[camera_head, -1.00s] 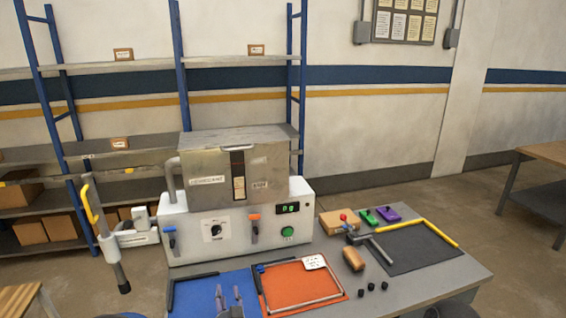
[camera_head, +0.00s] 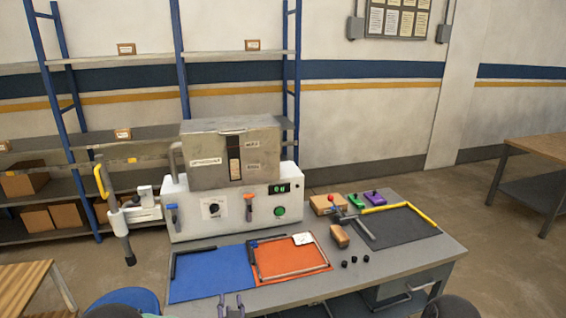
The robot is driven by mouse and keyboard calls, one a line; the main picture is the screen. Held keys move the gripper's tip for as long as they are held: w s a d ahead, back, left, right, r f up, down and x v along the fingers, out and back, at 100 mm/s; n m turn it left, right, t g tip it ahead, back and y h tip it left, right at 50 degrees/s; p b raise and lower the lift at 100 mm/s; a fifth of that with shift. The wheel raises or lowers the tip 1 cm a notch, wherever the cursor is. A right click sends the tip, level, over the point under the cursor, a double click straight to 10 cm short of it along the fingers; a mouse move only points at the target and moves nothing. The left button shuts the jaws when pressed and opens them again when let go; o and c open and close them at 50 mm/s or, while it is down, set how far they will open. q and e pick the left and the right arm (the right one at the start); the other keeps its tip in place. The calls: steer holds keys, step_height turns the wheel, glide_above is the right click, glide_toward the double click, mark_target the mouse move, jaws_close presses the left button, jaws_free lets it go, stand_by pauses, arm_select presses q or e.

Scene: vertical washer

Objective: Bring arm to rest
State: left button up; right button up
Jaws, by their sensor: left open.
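My left gripper (camera_head: 231,304) shows at the bottom edge of the head view, its two fingertips apart and nothing between them. It is in front of the table's near edge, below the blue mat (camera_head: 212,276). The rest of that arm is mostly out of frame. My right gripper cannot be made out; only a dark rounded shape shows at the bottom right. The washer (camera_head: 230,207) stands at the back of the table with its metal box (camera_head: 207,160) on top, a lit green display and a green button.
An orange mat (camera_head: 290,260) with a metal frame lies right of the blue one. A blue stool (camera_head: 125,298) is at the lower left.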

arm_select(q)
steer(key=s+d+f+n+g+h, duration=0.2)
steer(key=s+f+g+h, duration=0.15)
steer(key=s+f, duration=0.5)
steer(key=s+d+f+n+g+h, duration=0.15)
steer(key=s+f+g, duration=0.35)
steer(key=f, duration=0.7)
steer(key=s+d+f+n+g+h, duration=0.1)
steer(key=s+f+n+g, duration=0.1)
steer(key=s, duration=0.6)
steer(key=s+d+f+n+g+h, duration=0.1)
steer(key=s+f+n+g, duration=0.2)
steer(key=s, duration=0.6)
steer(key=shift+s+d+f+g, duration=0.25)
steer(key=shift+s+f+g, duration=0.05)
steer(key=shift+f+g, duration=0.65)
